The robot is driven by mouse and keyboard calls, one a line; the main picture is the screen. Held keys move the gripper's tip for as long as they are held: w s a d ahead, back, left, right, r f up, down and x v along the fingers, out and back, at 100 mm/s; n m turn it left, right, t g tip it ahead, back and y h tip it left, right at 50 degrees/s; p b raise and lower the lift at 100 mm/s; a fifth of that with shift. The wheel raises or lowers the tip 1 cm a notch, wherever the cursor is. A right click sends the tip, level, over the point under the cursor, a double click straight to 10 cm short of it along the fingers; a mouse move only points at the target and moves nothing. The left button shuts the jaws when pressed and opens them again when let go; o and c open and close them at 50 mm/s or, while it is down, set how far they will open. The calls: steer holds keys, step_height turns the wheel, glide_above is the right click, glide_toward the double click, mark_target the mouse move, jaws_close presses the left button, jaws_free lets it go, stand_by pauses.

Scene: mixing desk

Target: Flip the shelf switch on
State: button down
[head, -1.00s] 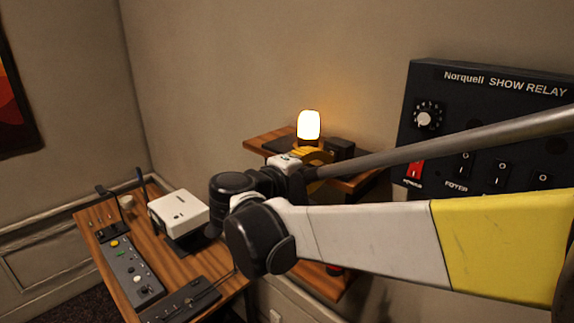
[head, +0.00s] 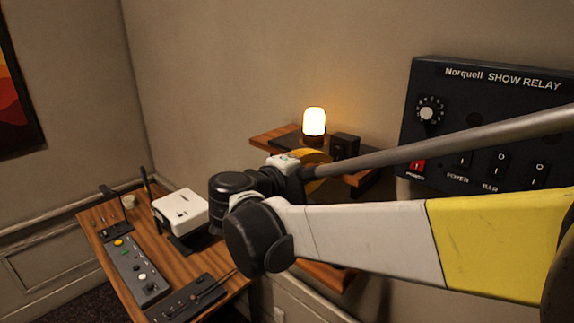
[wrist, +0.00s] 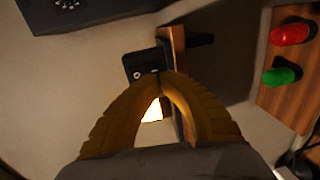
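A small black switch box (head: 345,146), seemingly the shelf switch, stands on the wooden wall shelf (head: 265,142), right of a lit lamp (head: 314,121). In the wrist view the box (wrist: 141,62) shows just beyond my fingertips. I cannot tell its switch position or whether the fingertips touch it. My gripper (wrist: 160,76) has its two yellow-brown fingers brought together at the tips, with nothing held. The lamp's glow (wrist: 152,110) shows through the gap between the fingers. In the head view my gripper (head: 316,160) is at the shelf's front, partly hidden by my arm.
A black Norquell show relay panel (head: 480,125) with a dial and switches hangs at right, partly behind my arm. A wooden desk (head: 170,270) with a white device (head: 180,208) and control boxes stands lower left. Red (wrist: 289,34) and green (wrist: 282,76) knobs show on wood.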

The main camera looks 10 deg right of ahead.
steer(key=shift+f+b+v, duration=0.6)
steer(key=shift+f+v, duration=0.1)
steer(key=shift+v, duration=4.85)
steer(key=s+d+f+g+y+b, duration=0.1)
steer(key=s+d+f+y+b, duration=0.2)
steer(key=f, duration=0.5)
steer(key=s+d+f+m+g+b, duration=0.1)
steer(key=d+f+b, duration=0.35)
steer(key=f, duration=0.25)
steer(key=s+d+f+g+y+b, duration=0.1)
steer(key=s+d+f+y+b, duration=0.1)
steer(key=f+b, duration=0.45)
steer(key=s+a+f+m+y+b, duration=0.1)
steer(key=s+f+m+y+b, duration=0.2)
steer(key=f+b, duration=0.4)
steer(key=s+a+f+m+y+b, duration=0.1)
steer(key=s+f+m+y+b, duration=0.2)
steer(key=f, duration=1.5)
steer(key=shift+s+a+f+y+b, duration=0.35)
steer(key=shift+s+y+b, duration=0.85)
steer(key=shift+s+b, duration=0.8)
steer(key=shift+d, duration=0.1)
